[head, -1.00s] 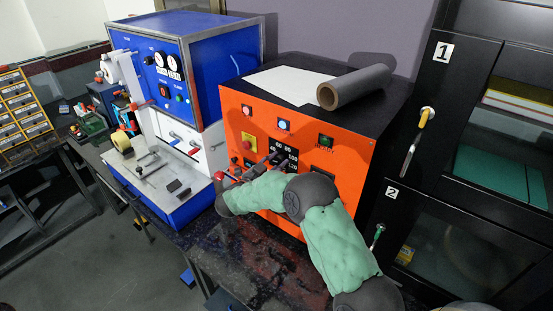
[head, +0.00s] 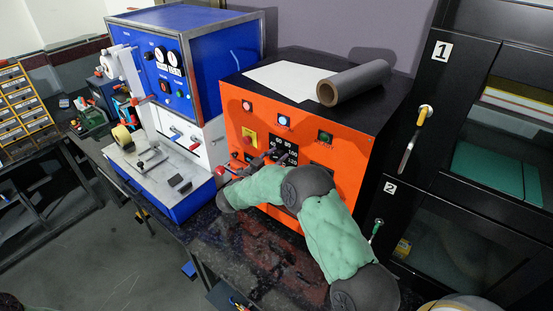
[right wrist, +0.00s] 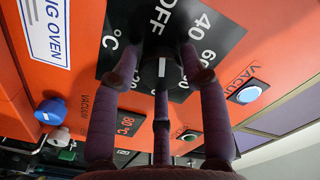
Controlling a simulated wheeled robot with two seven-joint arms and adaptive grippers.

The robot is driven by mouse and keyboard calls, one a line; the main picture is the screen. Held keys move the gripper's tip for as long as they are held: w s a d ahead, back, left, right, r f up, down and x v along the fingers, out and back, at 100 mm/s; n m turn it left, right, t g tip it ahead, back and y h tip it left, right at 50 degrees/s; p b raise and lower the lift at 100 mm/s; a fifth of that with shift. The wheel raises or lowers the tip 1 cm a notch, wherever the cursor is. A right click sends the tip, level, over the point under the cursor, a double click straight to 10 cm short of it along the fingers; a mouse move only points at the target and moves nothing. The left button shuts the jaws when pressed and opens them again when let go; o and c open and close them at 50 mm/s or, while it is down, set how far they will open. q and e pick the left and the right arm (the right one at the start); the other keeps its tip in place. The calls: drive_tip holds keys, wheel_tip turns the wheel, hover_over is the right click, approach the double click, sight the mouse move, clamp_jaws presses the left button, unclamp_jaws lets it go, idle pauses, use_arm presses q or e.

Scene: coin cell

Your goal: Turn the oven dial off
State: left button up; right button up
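The oven is the orange-fronted box (head: 345,175) in the middle of the head view. Its black dial (right wrist: 163,74) shows in the right wrist view on a black scale plate with OFF, 40 and 60 marked. The white line on the dial points up towards the OFF mark. My right gripper (right wrist: 160,62) has its fingers around the dial, with fingertips close against its sides. In the head view, my right gripper (head: 268,158) and arm hide most of the dial. My left gripper is not in view.
A blue-topped machine (head: 230,65) stands left of the oven. A grey roll (head: 353,82) and a white sheet (head: 287,80) lie on the oven top. A black cabinet (head: 450,130) with handles stands close on the right. The dark bench (head: 245,250) in front has clear room.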

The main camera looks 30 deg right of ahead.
drive_tip(key=shift+o, duration=0.7)
drive_tip(key=shift+a, duration=0.15)
drive_tip(key=v, duration=1.1)
drive_tip(key=shift+a, duration=0.4)
drive_tip(key=shift+s, duration=0.1)
